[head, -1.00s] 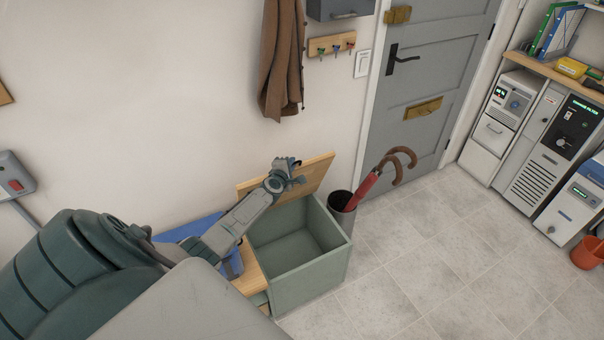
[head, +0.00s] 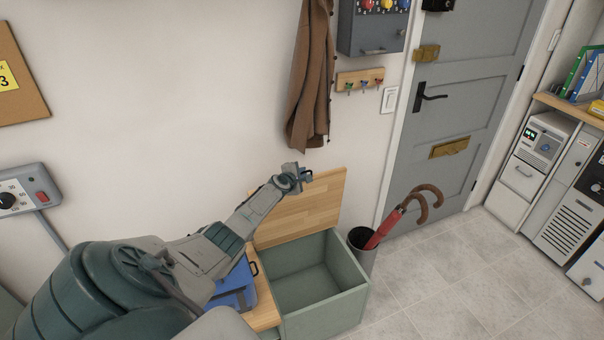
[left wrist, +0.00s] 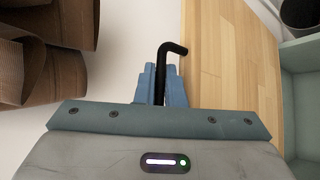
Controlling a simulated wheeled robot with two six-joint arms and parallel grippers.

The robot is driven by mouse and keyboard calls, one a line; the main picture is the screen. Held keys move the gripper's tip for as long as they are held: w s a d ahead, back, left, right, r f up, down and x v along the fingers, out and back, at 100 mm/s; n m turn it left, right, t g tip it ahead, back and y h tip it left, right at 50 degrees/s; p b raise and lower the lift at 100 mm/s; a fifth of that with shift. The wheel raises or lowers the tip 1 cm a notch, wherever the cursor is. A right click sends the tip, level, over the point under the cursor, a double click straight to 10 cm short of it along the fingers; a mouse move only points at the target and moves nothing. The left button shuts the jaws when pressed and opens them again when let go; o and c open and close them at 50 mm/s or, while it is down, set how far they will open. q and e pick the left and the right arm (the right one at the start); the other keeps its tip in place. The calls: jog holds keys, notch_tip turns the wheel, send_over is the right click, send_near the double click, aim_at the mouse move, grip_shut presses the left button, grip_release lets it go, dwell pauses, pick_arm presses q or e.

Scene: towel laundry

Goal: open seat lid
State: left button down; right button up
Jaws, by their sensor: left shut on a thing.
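The wooden seat lid (head: 306,208) stands raised, close to upright, at the wall side of the green storage box (head: 335,300). The box is open and its inside looks empty. My left gripper (head: 300,173) is at the lid's upper edge. In the left wrist view its blue fingers (left wrist: 161,88) are shut on a black hooked handle (left wrist: 171,50) beside the wooden lid (left wrist: 225,65). The handle's lower part is hidden between the fingers. My right gripper is not in view.
A dark bin (head: 361,248) with a red umbrella (head: 385,229) stands right of the box. A blue object (head: 235,292) lies on the wooden seat to the left. A brown coat (head: 312,80) hangs above. Tiled floor to the right is clear.

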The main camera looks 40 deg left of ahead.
pick_arm(q)
jog(key=shift+r, duration=0.2)
jog(key=c, duration=1.8)
grip_release()
jog(key=shift+f, duration=0.1)
jog(key=shift+s+d+p, duration=0.1)
jog(key=shift+s+p, duration=0.25)
jog(key=shift+p, duration=0.2)
jog(key=p+v, duration=0.9)
jog(key=v, duration=0.1)
